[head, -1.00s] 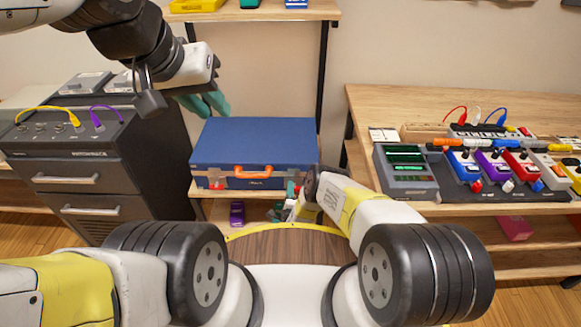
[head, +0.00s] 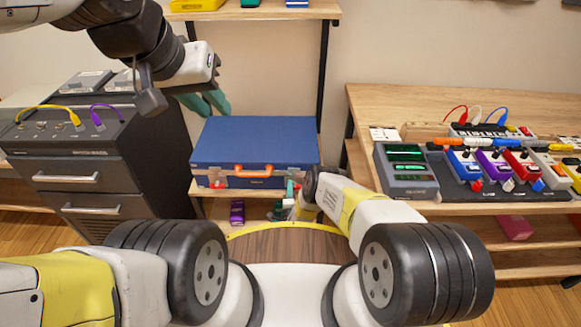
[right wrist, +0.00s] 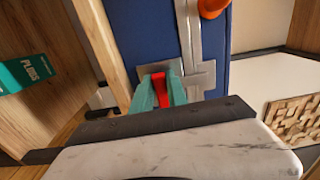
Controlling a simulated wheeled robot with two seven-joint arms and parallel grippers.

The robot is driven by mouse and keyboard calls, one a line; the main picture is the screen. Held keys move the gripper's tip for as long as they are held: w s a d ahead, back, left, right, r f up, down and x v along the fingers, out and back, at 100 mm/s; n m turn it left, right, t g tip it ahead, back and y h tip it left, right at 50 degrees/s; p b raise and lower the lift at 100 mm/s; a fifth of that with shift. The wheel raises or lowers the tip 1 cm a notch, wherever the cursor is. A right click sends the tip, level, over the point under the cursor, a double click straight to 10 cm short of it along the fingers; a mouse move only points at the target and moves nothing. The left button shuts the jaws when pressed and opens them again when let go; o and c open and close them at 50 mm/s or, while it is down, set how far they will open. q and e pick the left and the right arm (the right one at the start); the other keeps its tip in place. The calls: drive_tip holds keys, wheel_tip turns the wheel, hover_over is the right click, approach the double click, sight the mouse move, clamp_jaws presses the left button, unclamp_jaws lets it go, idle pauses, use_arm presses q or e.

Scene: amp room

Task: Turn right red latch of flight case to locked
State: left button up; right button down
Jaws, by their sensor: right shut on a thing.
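The blue flight case (head: 255,140) lies shut on a wooden shelf, its orange handle (head: 253,170) facing me. The left red latch (head: 217,184) shows on its front. My right gripper (head: 293,190) is at the right part of the case front. In the right wrist view, its teal fingers (right wrist: 159,92) are shut on the right red latch (right wrist: 160,86), beside a metal plate on the blue case (right wrist: 150,35). The fingers cover part of the latch. My left gripper (head: 205,103) is raised above the left back of the case, empty; its finger gap is unclear.
A dark drawer cabinet (head: 95,165) with cables on top stands left of the case. A wooden bench (head: 400,105) with pedals and devices stands at right. A purple object (head: 237,212) sits on the shelf below the case. A teal box (right wrist: 22,73) shows in the right wrist view.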

drive_tip(key=c, duration=1.3)
unclamp_jaws()
drive_tip(key=s, duration=0.8)
